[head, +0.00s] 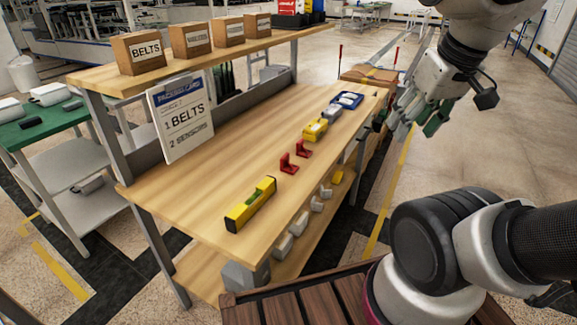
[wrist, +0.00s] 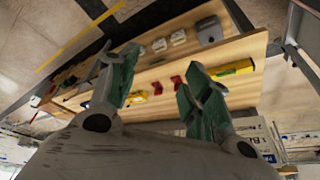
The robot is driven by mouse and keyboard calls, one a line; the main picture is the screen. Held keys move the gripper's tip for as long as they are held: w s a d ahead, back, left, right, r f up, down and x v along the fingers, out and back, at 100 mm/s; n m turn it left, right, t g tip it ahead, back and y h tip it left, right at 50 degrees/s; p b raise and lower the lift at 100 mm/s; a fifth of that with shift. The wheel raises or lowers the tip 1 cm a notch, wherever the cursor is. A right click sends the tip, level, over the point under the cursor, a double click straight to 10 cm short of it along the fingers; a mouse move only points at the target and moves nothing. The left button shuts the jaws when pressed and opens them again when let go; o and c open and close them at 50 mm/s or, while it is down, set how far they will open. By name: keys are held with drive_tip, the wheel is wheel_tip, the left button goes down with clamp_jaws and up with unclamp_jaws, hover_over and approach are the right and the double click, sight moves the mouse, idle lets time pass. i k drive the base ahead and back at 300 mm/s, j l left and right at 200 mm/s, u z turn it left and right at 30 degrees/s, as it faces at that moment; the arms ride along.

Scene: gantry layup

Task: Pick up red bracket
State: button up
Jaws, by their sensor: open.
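Two red brackets stand on the wooden workbench top (head: 240,140). The nearer red bracket (head: 289,163) and the farther red bracket (head: 303,149) are close together near the bench's right edge. In the wrist view, one red bracket (wrist: 157,88) shows between my fingers, and the other red bracket (wrist: 177,81) is beside the right finger. My gripper (head: 412,118) is open and empty, off the right side of the bench and apart from both brackets. Its green-padded fingers also show spread in the wrist view (wrist: 158,85).
A yellow level (head: 251,205) lies nearer on the bench; a yellow tool (head: 315,130) and a blue item (head: 347,100) lie beyond the brackets. An upper shelf (head: 200,56) holds several labelled boxes. A sign board (head: 181,117) stands at left. The bench middle is clear.

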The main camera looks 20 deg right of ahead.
sight(287, 168)
drive_tip(key=i+l+u, duration=0.15)
drive_tip(key=l+u, duration=0.25)
drive_tip(key=i+l+u, duration=0.1)
drive_tip(key=u, duration=0.35)
drive_tip(key=l, duration=0.1)
